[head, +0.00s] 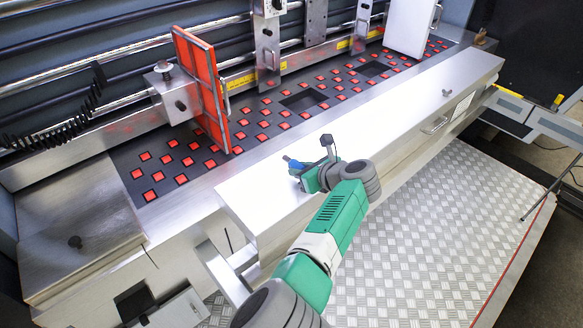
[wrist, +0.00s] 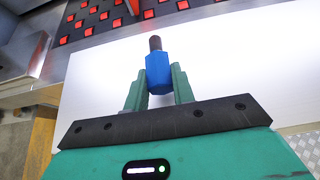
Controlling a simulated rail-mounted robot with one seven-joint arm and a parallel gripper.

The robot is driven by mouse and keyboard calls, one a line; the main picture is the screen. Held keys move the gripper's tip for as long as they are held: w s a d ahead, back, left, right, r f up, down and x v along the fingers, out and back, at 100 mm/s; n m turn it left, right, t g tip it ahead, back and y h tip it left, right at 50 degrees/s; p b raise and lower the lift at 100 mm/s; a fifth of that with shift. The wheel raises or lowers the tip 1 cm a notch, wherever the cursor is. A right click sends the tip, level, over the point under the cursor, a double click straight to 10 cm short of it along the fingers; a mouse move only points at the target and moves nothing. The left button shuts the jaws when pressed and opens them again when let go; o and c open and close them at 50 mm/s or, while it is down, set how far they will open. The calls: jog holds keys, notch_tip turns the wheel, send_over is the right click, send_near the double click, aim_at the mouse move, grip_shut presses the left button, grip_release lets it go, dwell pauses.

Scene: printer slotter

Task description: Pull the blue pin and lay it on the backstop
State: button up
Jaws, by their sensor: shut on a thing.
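The blue pin (wrist: 158,72) is held between the two green fingers of my gripper (wrist: 160,88) in the wrist view. Its dark tip points away from the gripper. In the head view the blue pin (head: 293,163) shows at the end of my gripper (head: 300,172), above the bright flat top of the long pale bar (head: 400,120). I cannot tell which part is the backstop; the long bar may be it. I cannot tell whether the pin touches the surface below.
A red panel (head: 200,85) stands upright behind, left of my gripper. A dark bed (head: 270,112) with many red squares runs behind the bar. A white block (head: 410,25) stands at the back right. A checkered metal floor plate (head: 440,230) lies in front.

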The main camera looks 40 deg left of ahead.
jog(key=shift+f+b, duration=0.6)
jog(key=shift+f, duration=0.15)
jog(key=shift+f, duration=0.15)
jog(key=o, duration=1.1)
jog(key=p+v, duration=0.6)
jog(key=shift+d+r, duration=0.25)
jog(key=shift+r, duration=0.1)
jog(key=shift+s+d+r, duration=0.1)
jog(key=shift+d+r, duration=0.05)
jog(key=shift+d, duration=0.4)
